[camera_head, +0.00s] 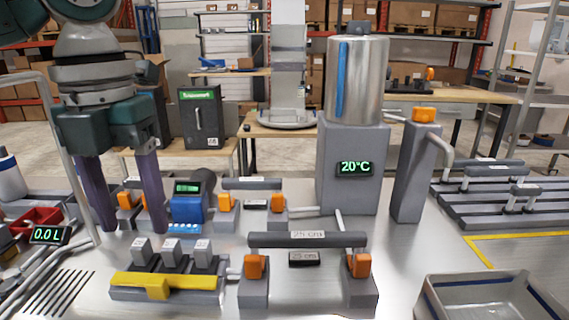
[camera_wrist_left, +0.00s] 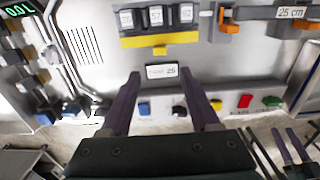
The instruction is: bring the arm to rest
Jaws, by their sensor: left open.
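My left gripper (camera_head: 132,228) hangs from the arm at the left of the head view, with its two purple fingers apart and pointing down. Nothing is between the fingers. It looks to be above the bench, left of the blue device; the exact height is unclear. What seem to be my right gripper's purple fingers (camera_wrist_left: 289,145) show at the lower right of that view, partly cut off. The head view does not show my right gripper.
A yellow-fronted block (camera_head: 165,284) with several grey labelled keys sits at the front. A bar marked 25 cm (camera_head: 307,240) spans two posts. A steel tank (camera_head: 356,82) reads 20°C. A tray (camera_head: 490,283) lies front right. A bent pipe rises beside the gripper.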

